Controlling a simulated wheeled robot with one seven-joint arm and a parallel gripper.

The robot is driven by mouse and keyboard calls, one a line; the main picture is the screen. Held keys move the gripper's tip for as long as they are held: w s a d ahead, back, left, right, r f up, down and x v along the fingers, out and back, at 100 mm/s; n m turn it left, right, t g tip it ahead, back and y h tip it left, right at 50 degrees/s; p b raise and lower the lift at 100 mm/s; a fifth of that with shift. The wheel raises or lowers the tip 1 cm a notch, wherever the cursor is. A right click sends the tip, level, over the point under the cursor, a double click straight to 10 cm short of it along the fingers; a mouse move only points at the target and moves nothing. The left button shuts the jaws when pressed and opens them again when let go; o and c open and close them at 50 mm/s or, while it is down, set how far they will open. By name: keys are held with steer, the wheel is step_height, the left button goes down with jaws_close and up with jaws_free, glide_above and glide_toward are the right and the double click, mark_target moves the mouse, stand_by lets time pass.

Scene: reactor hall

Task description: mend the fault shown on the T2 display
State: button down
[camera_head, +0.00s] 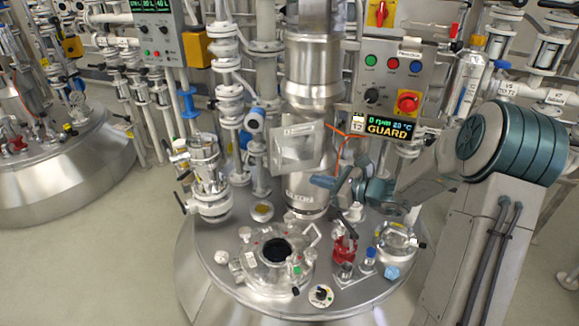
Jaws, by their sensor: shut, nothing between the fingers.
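The T2 display (390,127) reads 0 rpm, 23 °C and GUARD in yellow letters. It sits below the grey control box (394,82) with its buttons and red knob. A square metal guard flap (297,147) stands out at an angle at the front of the steel agitator column (313,75); it looks open, but its hinge is not clear. My arm reaches in from the right. My gripper (322,182) is small in view, shut and empty, just below and right of the flap, in front of the column. I cannot tell whether they touch.
The vessel lid (220,265) carries an open dark port (276,251), a red valve (344,248), a blue-capped bottle (369,257) and a round dial (321,295). A glass-sided fitting (208,180) stands at left. Pipes crowd the back; floor is clear at left.

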steer(key=w+a+f+m+t, duration=0.2)
steer(key=w+a+f, duration=0.1)
steer(key=w+a, duration=0.5)
steer(key=w+p, duration=0.1)
steer(key=w, duration=0.2)
steer(key=shift+w+m, duration=0.35)
steer(key=shift+m, duration=0.05)
steer(key=shift+w+a, duration=0.1)
steer(key=shift+w, duration=0.05)
